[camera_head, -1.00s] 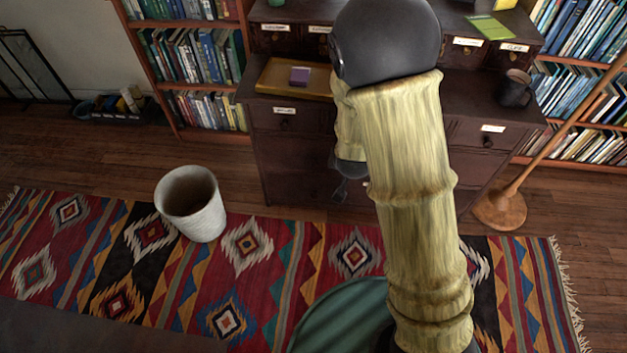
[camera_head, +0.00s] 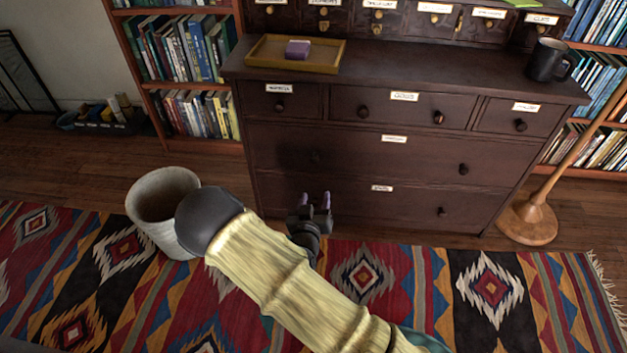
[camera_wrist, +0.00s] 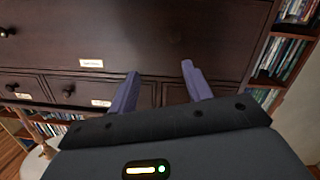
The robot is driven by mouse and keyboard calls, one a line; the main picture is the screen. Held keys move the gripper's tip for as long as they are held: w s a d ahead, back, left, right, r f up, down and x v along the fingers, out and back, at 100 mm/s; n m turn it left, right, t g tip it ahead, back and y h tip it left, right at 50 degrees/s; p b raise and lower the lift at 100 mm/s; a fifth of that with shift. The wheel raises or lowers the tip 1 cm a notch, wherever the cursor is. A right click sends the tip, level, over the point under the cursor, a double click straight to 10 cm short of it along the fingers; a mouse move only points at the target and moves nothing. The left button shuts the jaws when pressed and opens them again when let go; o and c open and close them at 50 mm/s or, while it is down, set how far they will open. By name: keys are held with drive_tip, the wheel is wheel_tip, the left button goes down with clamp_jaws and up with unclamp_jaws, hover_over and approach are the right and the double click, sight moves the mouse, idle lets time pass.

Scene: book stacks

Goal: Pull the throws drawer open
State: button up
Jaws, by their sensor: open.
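The dark wooden chest (camera_head: 400,60) has three small drawers above two wide ones, all looking closed. The middle wide drawer (camera_head: 350,146) has a label and two dark round knobs, the left one in shadow. The bottom wide drawer (camera_head: 410,205) has a label and a right knob; my gripper seems to hide its left side. The labels are too small to read surely, so I cannot tell which says throws. My gripper (camera_head: 316,200) is open and empty, fingers pointing at the chest front. In the wrist view, its purple fingers (camera_wrist: 160,85) stand apart before the drawer fronts, shown upside down.
A tray (camera_head: 330,65) with a purple block and a dark mug (camera_head: 548,62) stand on the chest. A pale bin (camera_head: 165,195) stands left on the patterned rug (camera_head: 480,290). A wooden lamp base (camera_head: 528,222) stands right. Bookshelves flank the chest.

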drive_tip(key=a+f, duration=0.1)
drive_tip(key=a+f+n+t+y+b, duration=0.1)
drive_tip(key=shift+s+a+f+t+b, duration=0.1)
drive_tip(key=shift+s+f+t+b, duration=0.2)
drive_tip(key=shift+s+f, duration=0.05)
drive_tip(key=b, duration=0.7)
approach(314, 161)
drive_tip(key=w, duration=0.8)
drive_tip(key=shift+w, duration=0.25)
clamp_jaws()
